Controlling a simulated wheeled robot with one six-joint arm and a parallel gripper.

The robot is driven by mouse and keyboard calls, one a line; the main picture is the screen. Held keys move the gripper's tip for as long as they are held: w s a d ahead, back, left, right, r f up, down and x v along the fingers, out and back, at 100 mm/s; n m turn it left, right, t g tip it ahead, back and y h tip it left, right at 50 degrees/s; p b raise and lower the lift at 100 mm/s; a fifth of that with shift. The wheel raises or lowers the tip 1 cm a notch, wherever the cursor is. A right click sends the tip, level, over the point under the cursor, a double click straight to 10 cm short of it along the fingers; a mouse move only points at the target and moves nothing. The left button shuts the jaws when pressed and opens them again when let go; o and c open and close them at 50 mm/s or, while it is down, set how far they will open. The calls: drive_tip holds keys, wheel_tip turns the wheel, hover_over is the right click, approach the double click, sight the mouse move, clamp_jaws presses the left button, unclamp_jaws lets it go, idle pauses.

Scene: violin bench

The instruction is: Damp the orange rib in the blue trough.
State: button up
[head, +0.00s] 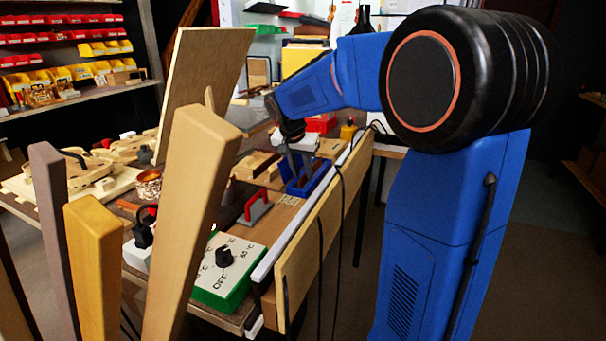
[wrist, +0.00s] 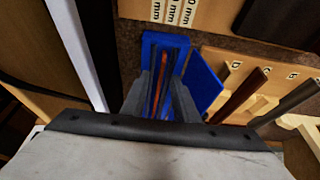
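The blue trough (head: 304,186) stands on the bench beyond the control box in the head view. In the wrist view the blue trough (wrist: 180,42) lies straight ahead. A thin orange-brown strip, seemingly the orange rib (wrist: 163,72), stands lengthwise in it, its lower part hidden. My gripper (wrist: 161,82) points down at the trough, its two grey fingers on either side of the strip with gaps showing. In the head view my gripper (head: 297,165) is over the trough. Whether the fingertips are inside the trough is unclear.
A lettered wooden rack (wrist: 238,68) holds a dark red strip (wrist: 243,93) and a dark grey strip (wrist: 290,100) right of the trough. A blue panel (wrist: 204,82) adjoins the trough. A white rail (wrist: 75,45) runs left. A green-sided control box (head: 224,272) with a black knob stands nearer.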

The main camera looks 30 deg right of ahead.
drive_tip(key=v, duration=1.5)
drive_tip(key=shift+r, duration=0.4)
drive_tip(key=shift+s, duration=0.15)
drive_tip(key=s+a+f+n+y, duration=0.1)
drive_tip(key=s+a+f+n, duration=0.1)
drive_tip(key=s+f, duration=0.4)
drive_tip(key=s+a+f+n+t+y, duration=0.1)
drive_tip(key=s+a+f+n, duration=0.2)
drive_tip(key=s, duration=1.2)
drive_tip(key=s+a+f+n+t+y, duration=0.1)
drive_tip(key=s+f+n, duration=0.4)
drive_tip(key=s+f, duration=0.5)
drive_tip(key=shift+a+f+y, duration=0.3)
drive_tip(key=shift+a+f, duration=0.05)
drive_tip(key=shift+a, duration=0.55)
